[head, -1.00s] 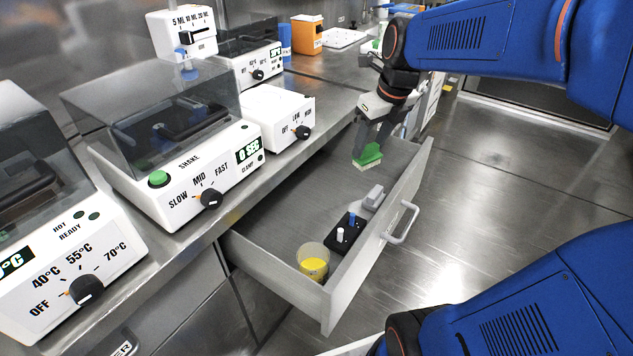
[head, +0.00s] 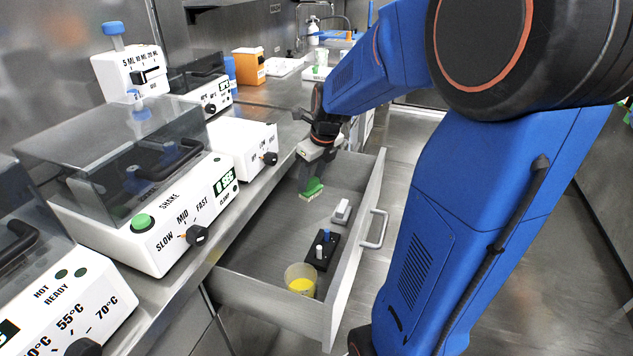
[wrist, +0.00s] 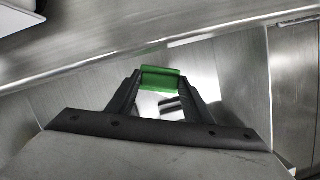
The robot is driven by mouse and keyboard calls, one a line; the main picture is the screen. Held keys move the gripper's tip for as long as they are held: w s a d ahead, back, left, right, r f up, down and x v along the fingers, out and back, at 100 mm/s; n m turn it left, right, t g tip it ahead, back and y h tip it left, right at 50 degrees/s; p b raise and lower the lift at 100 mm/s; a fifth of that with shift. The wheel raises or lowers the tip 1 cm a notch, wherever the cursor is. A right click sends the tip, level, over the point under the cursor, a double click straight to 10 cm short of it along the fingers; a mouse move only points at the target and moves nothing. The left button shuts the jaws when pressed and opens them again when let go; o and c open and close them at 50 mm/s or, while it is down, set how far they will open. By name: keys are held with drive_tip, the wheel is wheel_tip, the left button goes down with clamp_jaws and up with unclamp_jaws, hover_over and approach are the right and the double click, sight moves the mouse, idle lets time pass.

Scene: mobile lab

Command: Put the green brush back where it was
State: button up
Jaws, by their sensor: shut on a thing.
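The green brush (head: 312,188) has a green back and pale bristles facing down. My gripper (head: 309,176) is shut on it, over the far part of the open drawer (head: 338,290). In the wrist view the green brush (wrist: 161,79) sits between the two dark fingertips of my gripper (wrist: 160,84). Whether the bristles touch the drawer floor I cannot tell.
The drawer also holds a grey block (head: 341,211), a black rack (head: 322,250) with a white and a blue item, and a beaker of yellow stuff (head: 301,280). A counter with machines, including a shaker (head: 150,215), runs along the left. The drawer floor around the brush looks clear.

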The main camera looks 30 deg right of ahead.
drive_tip(key=w+d, duration=0.6)
drive_tip(key=shift+s+d+f+x, duration=0.1)
drive_tip(key=shift+s+x, duration=0.15)
drive_tip(key=shift+x, duration=0.9)
drive_tip(key=shift+s+d+f+x, duration=0.1)
drive_tip(key=shift+s+x, duration=0.15)
drive_tip(key=shift+x, duration=0.85)
drive_tip(key=shift+s+d+f+x, duration=0.1)
drive_tip(key=shift+s+x, duration=0.2)
drive_tip(key=shift+x, duration=0.85)
drive_tip(key=shift+a, duration=0.1)
drive_tip(key=o, duration=1.1)
drive_tip(key=v, duration=1.2)
